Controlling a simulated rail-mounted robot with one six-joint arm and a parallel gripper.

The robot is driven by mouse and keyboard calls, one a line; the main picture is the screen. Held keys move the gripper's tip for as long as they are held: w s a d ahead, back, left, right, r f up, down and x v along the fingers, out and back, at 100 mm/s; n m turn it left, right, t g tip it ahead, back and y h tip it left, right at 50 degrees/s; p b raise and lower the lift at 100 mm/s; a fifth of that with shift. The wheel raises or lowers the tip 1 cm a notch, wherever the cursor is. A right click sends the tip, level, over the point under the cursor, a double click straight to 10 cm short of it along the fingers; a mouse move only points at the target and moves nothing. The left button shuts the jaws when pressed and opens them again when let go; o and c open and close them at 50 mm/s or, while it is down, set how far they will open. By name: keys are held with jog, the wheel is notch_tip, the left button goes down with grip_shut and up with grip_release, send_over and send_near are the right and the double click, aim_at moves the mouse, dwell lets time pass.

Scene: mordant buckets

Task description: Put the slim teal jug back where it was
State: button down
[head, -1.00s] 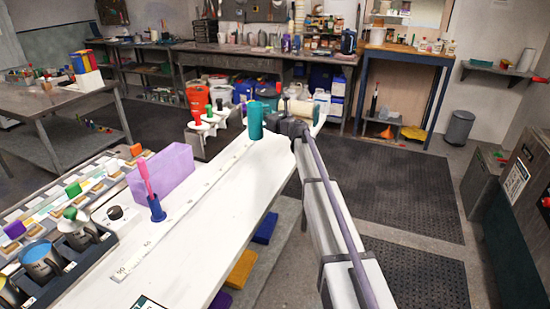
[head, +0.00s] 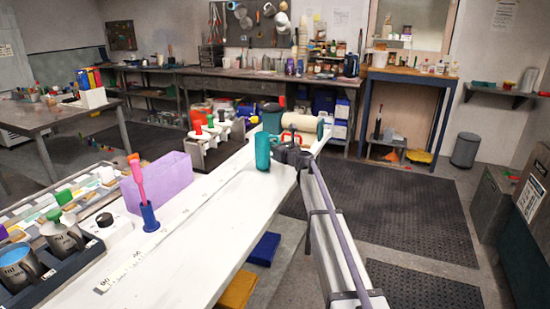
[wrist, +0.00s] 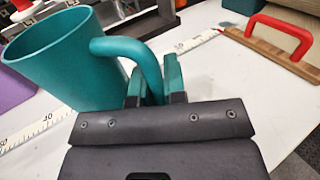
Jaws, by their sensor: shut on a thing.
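The slim teal jug (head: 263,153) is at the far part of the white bench (head: 200,230), near its right edge. My gripper (head: 280,150) reaches it from the right side. In the wrist view, the jug (wrist: 62,62) is at upper left with its open mouth facing up and left. My gripper's fingertips (wrist: 155,88) are shut on its handle. The jug's lower part is partly hidden behind my gripper there. I cannot tell whether its base touches the bench or is slightly above it.
A wooden piece with a red handle (wrist: 285,40) lies beyond my gripper. A ruler strip (head: 128,268) runs along the bench. A purple box (head: 158,178), a blue holder with a pink tool (head: 148,217) and a cup rack stand left. Bare bench lies between them and the jug.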

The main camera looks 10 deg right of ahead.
jog(key=shift+f, duration=0.8)
jog(key=shift+r, duration=0.3)
jog(key=shift+f, duration=0.3)
jog(key=c, duration=1.2)
grip_release()
jog(key=shift+r, duration=0.1)
jog(key=shift+r+p, duration=0.3)
jog(key=v, duration=1.2)
jog(key=shift+d+f, duration=0.1)
jog(key=shift+f, duration=0.05)
